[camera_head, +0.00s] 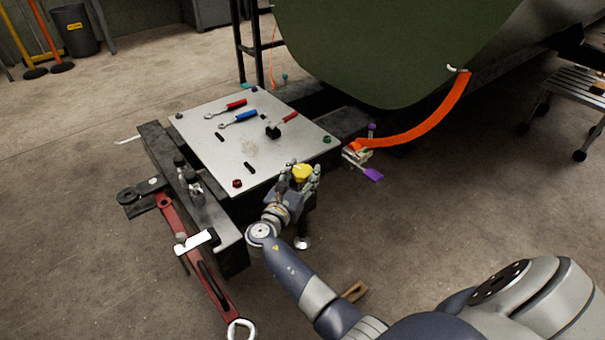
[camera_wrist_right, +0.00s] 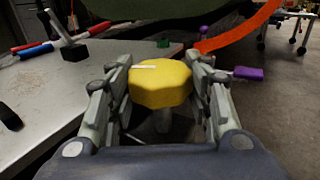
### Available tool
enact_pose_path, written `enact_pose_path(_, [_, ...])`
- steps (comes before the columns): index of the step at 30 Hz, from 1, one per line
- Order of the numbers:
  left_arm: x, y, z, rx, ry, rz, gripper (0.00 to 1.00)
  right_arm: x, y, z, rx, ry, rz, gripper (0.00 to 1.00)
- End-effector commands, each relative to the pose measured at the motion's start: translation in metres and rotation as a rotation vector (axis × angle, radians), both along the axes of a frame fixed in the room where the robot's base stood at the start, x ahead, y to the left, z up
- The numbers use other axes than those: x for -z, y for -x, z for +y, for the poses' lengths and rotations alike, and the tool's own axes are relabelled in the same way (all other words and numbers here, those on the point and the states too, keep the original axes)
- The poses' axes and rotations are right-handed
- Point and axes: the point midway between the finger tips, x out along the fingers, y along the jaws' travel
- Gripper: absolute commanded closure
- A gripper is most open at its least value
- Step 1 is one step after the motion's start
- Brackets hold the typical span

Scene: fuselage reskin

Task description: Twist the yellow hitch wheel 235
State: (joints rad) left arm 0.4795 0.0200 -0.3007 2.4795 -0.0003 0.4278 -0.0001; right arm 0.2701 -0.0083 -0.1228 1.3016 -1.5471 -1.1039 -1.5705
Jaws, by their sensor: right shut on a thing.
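The yellow hitch wheel (camera_head: 303,172) is at the near right edge of the metal-topped cart. In the right wrist view the yellow wheel (camera_wrist_right: 160,82) is a faceted knob with a white mark on its top, standing on a grey stem. My right gripper (camera_head: 301,178) is shut on the wheel, with its fingers on both sides of the rim; the fingers also show in the right wrist view (camera_wrist_right: 160,88). My left gripper is not in view.
The cart's plate (camera_head: 205,135) carries red and blue wrenches and a hammer (camera_head: 284,122). A red tow bar (camera_head: 190,240) lies at the left. An orange strap (camera_head: 430,125) hangs from the green fuselage (camera_head: 390,50). A purple-handled part (camera_head: 372,174) sits right of the cart.

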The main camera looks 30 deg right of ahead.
Motion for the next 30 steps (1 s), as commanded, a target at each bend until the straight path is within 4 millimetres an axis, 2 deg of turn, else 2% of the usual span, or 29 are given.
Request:
enact_pose_path(20, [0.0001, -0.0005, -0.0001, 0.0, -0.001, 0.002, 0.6, -0.0003, -0.0006, -0.0014, 0.057, -0.001, -0.001, 0.78])
enact_pose_path(21, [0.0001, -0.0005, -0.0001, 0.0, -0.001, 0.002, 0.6, -0.0003, -0.0006, -0.0014, 0.057, -0.001, -0.001, 0.45])
enact_pose_path(23, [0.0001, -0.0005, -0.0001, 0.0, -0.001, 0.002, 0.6, -0.0002, -0.0005, -0.0013, 0.057, -0.001, -0.001, 0.33])
enact_pose_path(30, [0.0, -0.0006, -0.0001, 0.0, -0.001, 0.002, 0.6, 0.0, -0.0004, -0.0007, 0.056, -0.001, -0.001, 0.33])
